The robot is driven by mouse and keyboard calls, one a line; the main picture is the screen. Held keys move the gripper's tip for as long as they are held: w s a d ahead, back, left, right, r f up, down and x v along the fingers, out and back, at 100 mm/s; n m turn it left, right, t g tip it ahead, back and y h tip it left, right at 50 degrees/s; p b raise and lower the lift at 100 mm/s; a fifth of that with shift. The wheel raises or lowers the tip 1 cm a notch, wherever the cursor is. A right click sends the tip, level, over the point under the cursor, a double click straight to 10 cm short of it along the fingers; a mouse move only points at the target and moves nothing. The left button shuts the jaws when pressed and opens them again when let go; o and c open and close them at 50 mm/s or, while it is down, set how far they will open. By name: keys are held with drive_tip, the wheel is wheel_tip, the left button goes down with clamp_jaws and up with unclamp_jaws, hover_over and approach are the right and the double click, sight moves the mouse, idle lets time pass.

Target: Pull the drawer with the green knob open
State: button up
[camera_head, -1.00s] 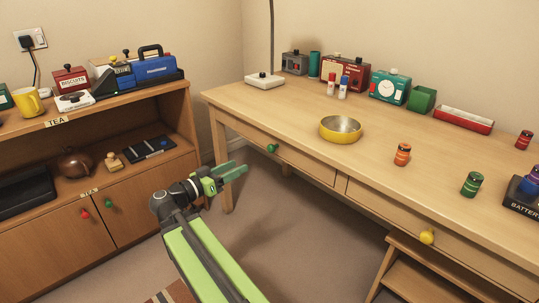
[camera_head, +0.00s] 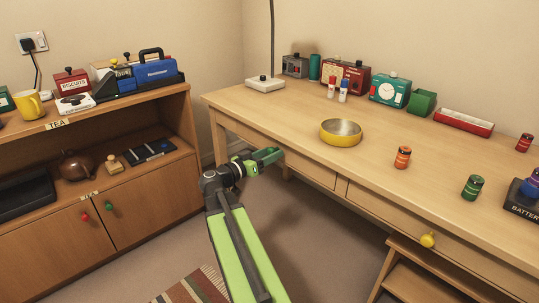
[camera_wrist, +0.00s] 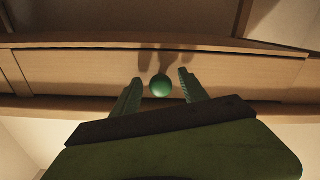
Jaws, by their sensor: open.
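The green knob (camera_wrist: 161,86) is on the front of a wooden drawer (camera_wrist: 90,72) in the wrist view. The drawer sits under the desk's left half and also shows in the head view (camera_head: 312,168), where it looks shut. My gripper (camera_wrist: 158,88) is open, with one finger on each side of the knob. The fingertips reach about level with the knob, and gaps show between it and both fingers. In the head view my gripper (camera_head: 268,157) is at the drawer front and hides the knob.
A second drawer with a yellow knob (camera_head: 427,239) is to the right, above a wooden step unit (camera_head: 420,275). A yellow bowl (camera_head: 341,138) and several cans stand on the desktop (camera_head: 290,115). A low cabinet (camera_head: 150,200) with red and green knobs stands at left.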

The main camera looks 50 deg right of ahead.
clamp_jaws()
idle(1.3)
